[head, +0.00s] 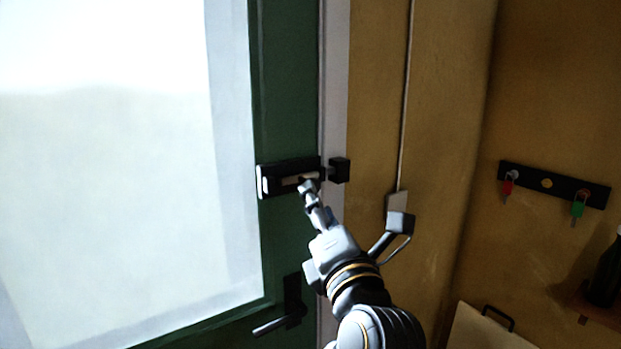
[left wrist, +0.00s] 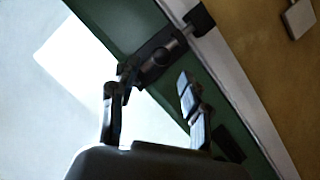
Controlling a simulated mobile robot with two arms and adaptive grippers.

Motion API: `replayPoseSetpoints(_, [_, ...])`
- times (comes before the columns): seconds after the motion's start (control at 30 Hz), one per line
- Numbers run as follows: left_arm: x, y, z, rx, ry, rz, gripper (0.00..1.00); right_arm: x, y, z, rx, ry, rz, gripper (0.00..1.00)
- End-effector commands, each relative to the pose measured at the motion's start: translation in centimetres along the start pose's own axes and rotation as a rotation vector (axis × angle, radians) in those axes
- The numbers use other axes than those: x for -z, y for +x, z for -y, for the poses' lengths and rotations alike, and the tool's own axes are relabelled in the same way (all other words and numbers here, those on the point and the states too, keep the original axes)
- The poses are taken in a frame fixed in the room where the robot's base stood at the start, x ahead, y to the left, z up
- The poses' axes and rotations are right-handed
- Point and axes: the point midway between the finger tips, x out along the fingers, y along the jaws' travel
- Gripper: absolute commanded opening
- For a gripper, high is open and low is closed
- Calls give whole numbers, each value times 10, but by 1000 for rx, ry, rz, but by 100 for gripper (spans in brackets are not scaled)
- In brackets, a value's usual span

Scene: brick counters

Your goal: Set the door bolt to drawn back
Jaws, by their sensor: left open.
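The door bolt (head: 272,181) is a black housing with a pale bar, fixed level on the green door. Its rod spans the gap to a black keep (head: 340,170) on the pale door frame. In the left wrist view the bolt (left wrist: 150,62) lies beyond my fingers, its rod reaching toward the keep (left wrist: 200,19). My left gripper (head: 353,203) is open and empty, fingers spread. In the head view one fingertip overlaps the lower right part of the bolt; whether it touches is unclear. The bolt's knob is not clearly visible there. My right gripper is not in view.
A black door handle (head: 281,322) is below the bolt. A switch plate (head: 397,200) with a cable is on the brown wall, right of the frame. A key rack (head: 546,183) with red and green tagged keys hangs farther right. A dark bottle (head: 606,272) stands at the right edge.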

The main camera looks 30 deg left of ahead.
Motion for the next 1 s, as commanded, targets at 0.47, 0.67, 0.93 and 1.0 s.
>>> replayPoseSetpoints(0.47, [0, 70, 0, -1, 2, -1, 47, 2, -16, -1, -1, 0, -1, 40])
replayPoseSetpoints(0.67, [0, 73, 0, 0, 0, -1, 47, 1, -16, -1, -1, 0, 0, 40])
replayPoseSetpoints(0.93, [0, 72, 0, 0, 0, -1, 16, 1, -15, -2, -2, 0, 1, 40])
replayPoseSetpoints(1.0, [0, 72, 0, -1, 0, -1, 2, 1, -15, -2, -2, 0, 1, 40])
